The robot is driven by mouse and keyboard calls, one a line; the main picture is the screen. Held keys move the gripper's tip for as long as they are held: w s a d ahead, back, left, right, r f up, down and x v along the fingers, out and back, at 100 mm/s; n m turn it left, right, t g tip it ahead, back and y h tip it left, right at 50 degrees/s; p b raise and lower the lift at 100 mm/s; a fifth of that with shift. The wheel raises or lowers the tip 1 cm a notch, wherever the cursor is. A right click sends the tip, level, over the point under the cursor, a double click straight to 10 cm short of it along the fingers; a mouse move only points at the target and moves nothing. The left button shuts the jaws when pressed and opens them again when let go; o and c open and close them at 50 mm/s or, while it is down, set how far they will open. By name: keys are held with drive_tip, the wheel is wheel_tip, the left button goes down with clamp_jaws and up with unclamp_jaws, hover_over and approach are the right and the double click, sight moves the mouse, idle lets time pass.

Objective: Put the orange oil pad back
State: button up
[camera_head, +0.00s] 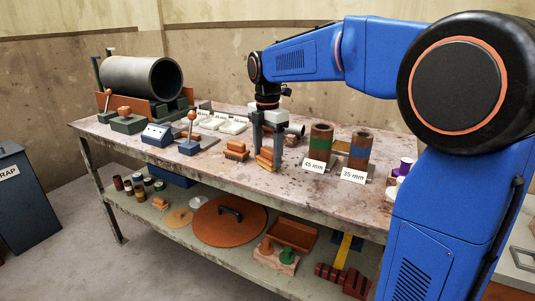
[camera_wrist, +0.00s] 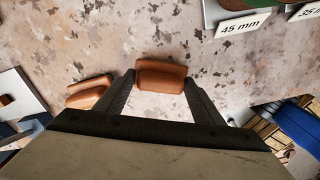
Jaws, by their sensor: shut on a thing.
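An orange-brown pad (camera_wrist: 161,76) sits between the two fingertips of my gripper (camera_wrist: 160,88) in the wrist view. My gripper (camera_head: 268,152) points straight down over the bench in the camera_head view and is shut on this pad (camera_head: 265,160). The pad is at or just above the bench top; I cannot tell whether it touches. A second, similar orange-brown pad (camera_head: 236,151) lies on the bench just left of my gripper. It also shows left of the fingers in the wrist view (camera_wrist: 89,92).
Upright pipe pieces (camera_head: 319,143) with a "45 mm" card (camera_head: 313,166) and a "35 mm" card (camera_head: 353,176) stand to the right. The bench (camera_head: 215,172) is clear in front of the pads.

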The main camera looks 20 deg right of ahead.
sight(268, 150)
drive_tip(key=shift+f, duration=0.15)
drive_tip(key=o, duration=1.1)
wheel_tip(268, 150, up, 12)
drive_tip(key=shift+r, duration=0.2)
